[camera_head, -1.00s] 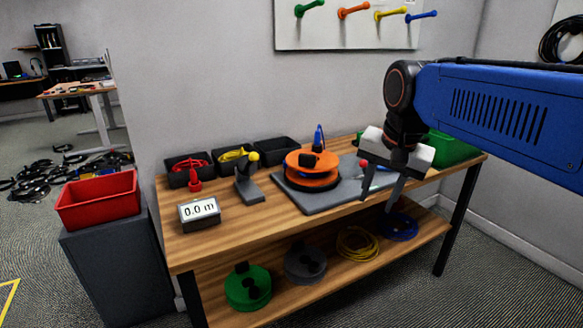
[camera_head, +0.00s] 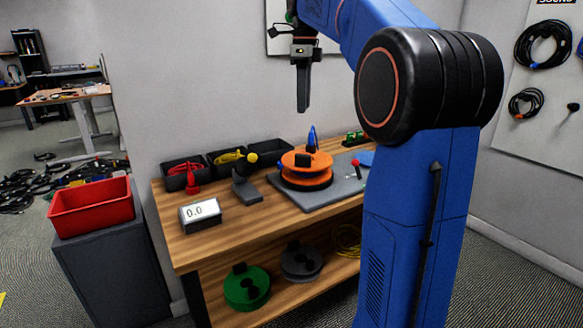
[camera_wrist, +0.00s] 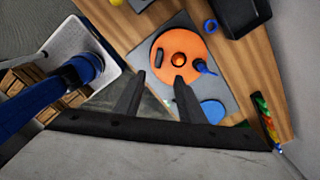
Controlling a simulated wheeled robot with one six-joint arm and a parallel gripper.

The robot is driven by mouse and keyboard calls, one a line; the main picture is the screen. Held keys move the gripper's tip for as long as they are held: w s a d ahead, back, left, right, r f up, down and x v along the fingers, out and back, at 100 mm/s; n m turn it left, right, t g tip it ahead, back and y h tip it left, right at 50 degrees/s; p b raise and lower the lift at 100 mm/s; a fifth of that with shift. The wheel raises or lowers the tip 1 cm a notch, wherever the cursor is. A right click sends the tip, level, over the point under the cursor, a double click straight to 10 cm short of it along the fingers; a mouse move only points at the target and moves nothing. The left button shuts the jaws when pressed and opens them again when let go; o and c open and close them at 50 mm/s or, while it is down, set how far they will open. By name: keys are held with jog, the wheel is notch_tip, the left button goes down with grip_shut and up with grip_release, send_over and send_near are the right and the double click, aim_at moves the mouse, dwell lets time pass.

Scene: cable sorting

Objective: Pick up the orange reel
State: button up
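The orange reel (camera_head: 305,170) lies flat on a grey board (camera_head: 265,187) on the wooden bench. It has a dark block on its upper face, and a blue upright piece rises behind it. My gripper (camera_head: 303,108) points down, well above the reel and apart from it. In the wrist view, my gripper (camera_wrist: 159,76) shows two spread fingers with nothing between them.
A digital length display (camera_head: 200,213), a grey stand with a yellow ball (camera_head: 246,185) and black bins (camera_head: 185,180) with cables are left of the reel. A red bin (camera_head: 92,208) stands farther left. Green (camera_head: 246,288) and grey reels (camera_head: 301,262) lie on the lower shelf.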

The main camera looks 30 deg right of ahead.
send_over(303, 155)
jog(key=w, duration=0.1)
notch_tip(303, 155, down, 12)
jog(key=shift+r, duration=0.2)
jog(key=shift+s+d+f, duration=0.1)
jog(key=shift+s+f, duration=0.1)
jog(key=shift+f, duration=1.2)
jog(key=shift+s+f, duration=0.15)
jog(key=shift+f, duration=1.25)
grip_shut()
